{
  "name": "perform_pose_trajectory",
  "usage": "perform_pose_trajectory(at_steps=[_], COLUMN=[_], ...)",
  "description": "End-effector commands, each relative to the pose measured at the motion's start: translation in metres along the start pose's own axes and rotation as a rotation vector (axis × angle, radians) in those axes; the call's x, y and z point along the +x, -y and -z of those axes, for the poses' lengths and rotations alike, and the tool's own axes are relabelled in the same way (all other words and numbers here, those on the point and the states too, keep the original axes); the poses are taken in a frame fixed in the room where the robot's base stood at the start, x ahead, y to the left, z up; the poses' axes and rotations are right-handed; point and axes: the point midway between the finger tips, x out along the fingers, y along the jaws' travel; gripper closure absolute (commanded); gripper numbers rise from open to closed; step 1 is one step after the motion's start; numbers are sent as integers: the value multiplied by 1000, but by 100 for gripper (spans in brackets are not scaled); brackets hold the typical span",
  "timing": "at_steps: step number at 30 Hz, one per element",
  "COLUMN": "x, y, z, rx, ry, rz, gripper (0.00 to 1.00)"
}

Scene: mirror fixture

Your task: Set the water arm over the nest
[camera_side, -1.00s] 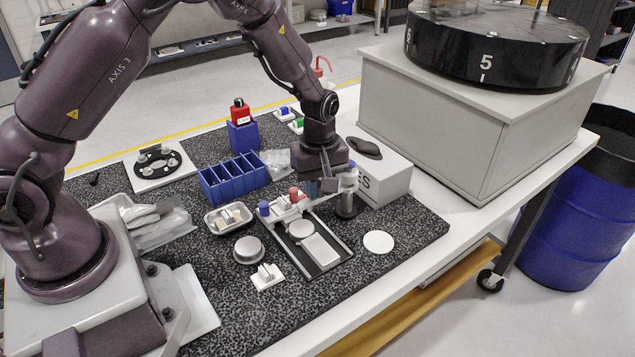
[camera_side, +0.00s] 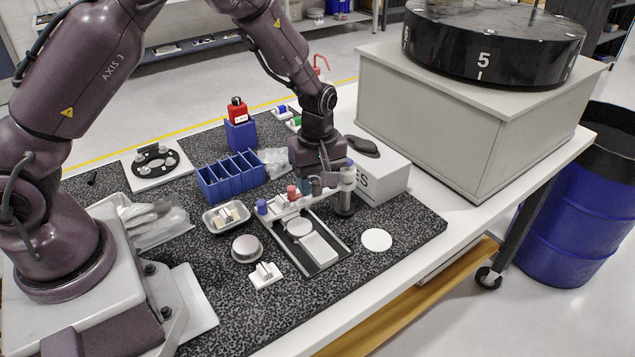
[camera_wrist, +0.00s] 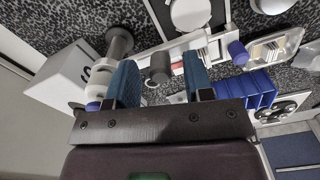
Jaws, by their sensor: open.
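The fixture (camera_side: 336,259) is a pale frame with a dark bed on the speckled mat. A pale round disc (camera_side: 300,228), perhaps the nest, sits on it beside a white rectangular block (camera_side: 319,248); the disc also shows in the wrist view (camera_wrist: 190,12). Along its back are a blue knob (camera_side: 262,207) and a red knob (camera_side: 292,192). No label shows which part is the water arm. My gripper (camera_wrist: 159,66) is open with teal fingers, low over the fixture's back right. A grey knob (camera_wrist: 160,75) appears between the fingers; contact cannot be told.
A grey post (camera_side: 346,190) with a blue top stands close right of my gripper, before a white box (camera_side: 383,178). A blue divided bin (camera_side: 232,178) and a metal tray (camera_side: 227,217) lie left. A white disc (camera_side: 376,240) lies on the mat at right.

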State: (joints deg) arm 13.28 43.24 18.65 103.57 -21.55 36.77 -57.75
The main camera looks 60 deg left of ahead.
Motion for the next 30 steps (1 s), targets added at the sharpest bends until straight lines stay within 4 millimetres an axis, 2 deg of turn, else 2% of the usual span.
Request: perform_pose_trajectory(at_steps=[12,15,21,30], x=[-87,-103,-121,-123], y=[-1,0,0,0], z=[0,0,0,0], rx=[1,1,0,0], ry=[-1,-1,-1,-1], rz=[-7,-5,-3,-1], gripper=[53,53,53,53])
